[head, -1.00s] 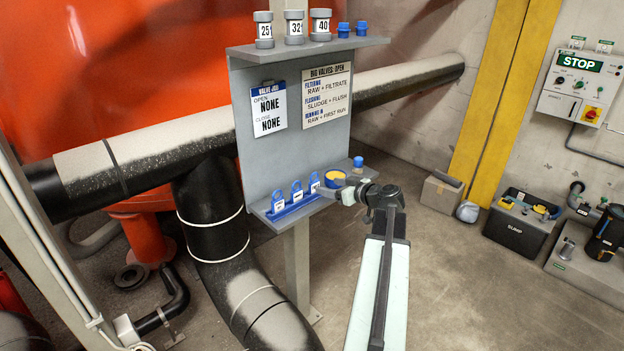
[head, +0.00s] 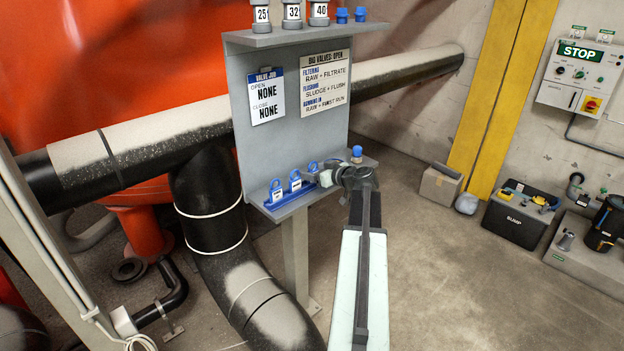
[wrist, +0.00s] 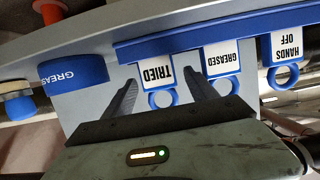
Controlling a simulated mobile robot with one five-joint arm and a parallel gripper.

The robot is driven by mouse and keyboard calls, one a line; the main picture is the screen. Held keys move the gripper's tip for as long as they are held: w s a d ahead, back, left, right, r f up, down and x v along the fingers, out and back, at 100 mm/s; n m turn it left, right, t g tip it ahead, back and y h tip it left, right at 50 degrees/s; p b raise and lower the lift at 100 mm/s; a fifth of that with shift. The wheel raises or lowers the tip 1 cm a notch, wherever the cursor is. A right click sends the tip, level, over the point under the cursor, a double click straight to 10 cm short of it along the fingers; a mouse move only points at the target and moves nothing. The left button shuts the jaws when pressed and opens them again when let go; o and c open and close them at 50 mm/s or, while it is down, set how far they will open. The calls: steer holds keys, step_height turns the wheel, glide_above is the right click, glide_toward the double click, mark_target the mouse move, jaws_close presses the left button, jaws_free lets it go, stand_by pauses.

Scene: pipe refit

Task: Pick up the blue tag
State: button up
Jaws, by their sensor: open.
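Several blue-framed tags with white labels stand in a blue rack on the lower shelf. In the wrist view they read TRIED (wrist: 158,76), GREASED (wrist: 222,70) and HANDS OFF (wrist: 284,50), upside down. In the head view I see one tag at the left (head: 276,191), one in the middle (head: 295,182) and one at the right (head: 312,168), close to my gripper (head: 330,178). My gripper (wrist: 160,92) is open in the wrist view, its fingers on either side of the TRIED tag's ring. I cannot tell whether they touch it.
A blue round tin marked GREASE (wrist: 72,70) sits on the shelf beside the TRIED tag; my arm hides it in the head view. The grey backboard (head: 295,150) rises behind the tags.

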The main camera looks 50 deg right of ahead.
steer(key=c, duration=1.4)
steer(key=shift+r, duration=0.1)
